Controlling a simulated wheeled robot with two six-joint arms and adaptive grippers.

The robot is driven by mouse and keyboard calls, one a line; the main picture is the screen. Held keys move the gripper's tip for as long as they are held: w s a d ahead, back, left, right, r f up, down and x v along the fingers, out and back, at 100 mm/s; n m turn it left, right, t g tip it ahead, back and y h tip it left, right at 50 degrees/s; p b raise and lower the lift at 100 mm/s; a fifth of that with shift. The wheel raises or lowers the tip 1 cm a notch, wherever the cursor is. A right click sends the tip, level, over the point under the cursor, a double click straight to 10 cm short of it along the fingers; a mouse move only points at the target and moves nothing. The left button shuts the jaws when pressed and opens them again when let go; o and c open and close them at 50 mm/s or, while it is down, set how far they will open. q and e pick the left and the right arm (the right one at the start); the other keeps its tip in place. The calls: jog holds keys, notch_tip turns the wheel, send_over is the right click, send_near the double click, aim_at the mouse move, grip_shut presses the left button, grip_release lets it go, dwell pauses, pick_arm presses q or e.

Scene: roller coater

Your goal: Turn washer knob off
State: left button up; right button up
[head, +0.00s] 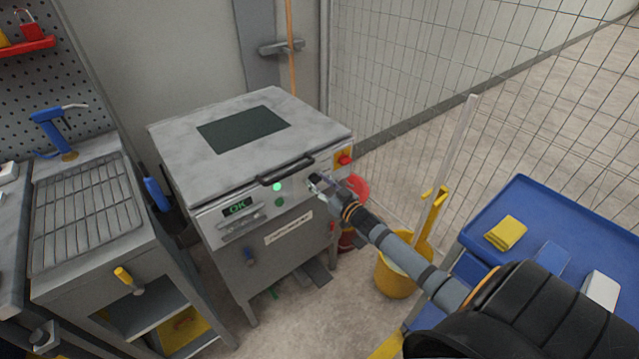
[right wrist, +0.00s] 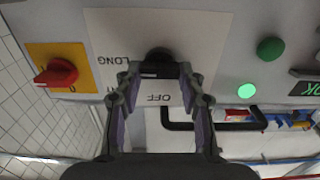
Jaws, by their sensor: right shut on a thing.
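The washer (head: 300,134) is a grey boxy machine with a dark lid window and a front control panel. In the right wrist view its black knob (right wrist: 158,56) sits on a white label plate (right wrist: 205,30) with upside-down LONG and OFF lettering. My right gripper (head: 316,184) is at the panel, right of the lid handle. In the right wrist view my right gripper (right wrist: 158,72) has its fingertips on both sides of the knob, shut on it. The fingers hide part of the knob and label, and I cannot tell where the knob points. My left gripper is not in view.
A red switch on a yellow plate (head: 344,159) is close right of the gripper. The black lid handle (head: 286,171), a lit green light (head: 277,187) and an OK display (head: 238,207) are left. A yellow bucket (head: 398,275) and blue cart (head: 540,215) stand right.

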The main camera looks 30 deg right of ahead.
jog(key=shift+n, duration=0.3)
jog(key=n+p, duration=0.1)
jog(key=n, duration=0.2)
jog(key=shift+p, duration=0.3)
jog(key=n+p, duration=0.1)
jog(key=n, duration=0.3)
jog(key=shift+a+n, duration=0.15)
jog(key=shift+n, duration=0.15)
jog(key=n, duration=0.4)
jog(key=shift+f+n, duration=0.15)
jog(key=shift+n, duration=0.15)
jog(key=n, duration=0.4)
jog(key=shift+a+f+n, duration=0.1)
jog(key=shift+f+n, duration=0.05)
jog(key=shift+n, duration=0.25)
jog(key=shift+n, duration=0.3)
jog(key=o, duration=1.2)
jog(key=shift+c, duration=0.2)
